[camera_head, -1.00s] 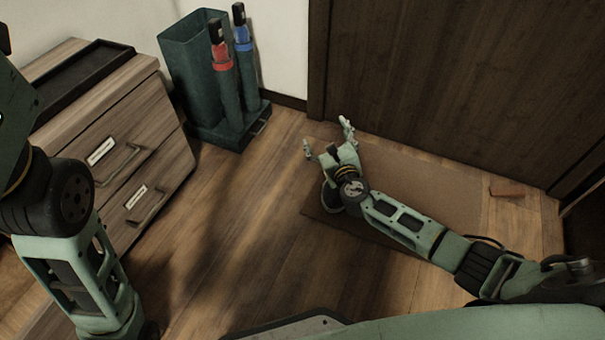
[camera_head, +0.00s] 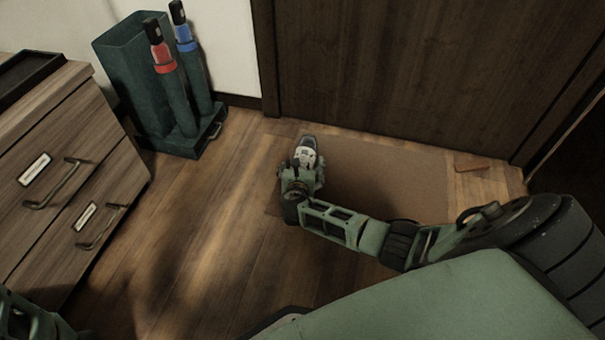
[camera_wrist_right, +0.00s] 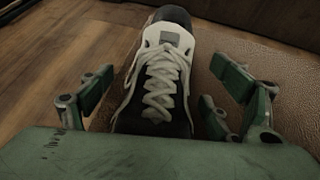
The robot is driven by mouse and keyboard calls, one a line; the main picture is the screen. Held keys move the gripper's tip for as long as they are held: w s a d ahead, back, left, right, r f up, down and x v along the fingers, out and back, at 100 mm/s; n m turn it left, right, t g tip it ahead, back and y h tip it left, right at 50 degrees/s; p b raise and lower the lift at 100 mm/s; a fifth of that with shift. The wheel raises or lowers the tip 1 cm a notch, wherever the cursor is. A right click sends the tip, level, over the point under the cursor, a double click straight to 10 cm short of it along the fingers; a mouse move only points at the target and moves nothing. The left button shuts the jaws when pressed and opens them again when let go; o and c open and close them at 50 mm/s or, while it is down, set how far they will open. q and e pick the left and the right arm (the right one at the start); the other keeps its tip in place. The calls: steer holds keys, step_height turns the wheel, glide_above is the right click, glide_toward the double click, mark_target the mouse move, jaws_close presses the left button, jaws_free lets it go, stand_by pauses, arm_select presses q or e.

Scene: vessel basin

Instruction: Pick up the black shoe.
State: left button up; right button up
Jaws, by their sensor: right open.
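The black shoe (camera_wrist_right: 158,75) has white laces and a pale tongue. In the right wrist view it lies between the spread fingers of my right gripper (camera_wrist_right: 165,98), on or at the edge of the brown mat. In the head view only part of the shoe (camera_head: 307,147) shows beyond the gripper; the rest is hidden under the hand. My right gripper (camera_head: 304,165) is open, pointing down over the shoe. Whether the fingers touch it I cannot tell. My left arm shows only at the bottom left corner of the head view; its gripper is out of view.
The brown mat (camera_head: 390,175) lies in front of the dark wooden door (camera_head: 420,70). A small reddish-brown block (camera_head: 471,162) lies at its right. A wooden drawer cabinet (camera_head: 75,150) stands left. Floor between is clear.

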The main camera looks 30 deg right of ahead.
steer(key=shift+b+x, duration=0.4)
steer(key=shift+x, duration=0.65)
steer(key=shift+c, duration=0.5)
steer(key=shift+a, duration=0.15)
steer(key=c, duration=1.5)
steer(key=shift+r, duration=0.1)
steer(key=shift+c, duration=0.4)
steer(key=shift+r, duration=0.1)
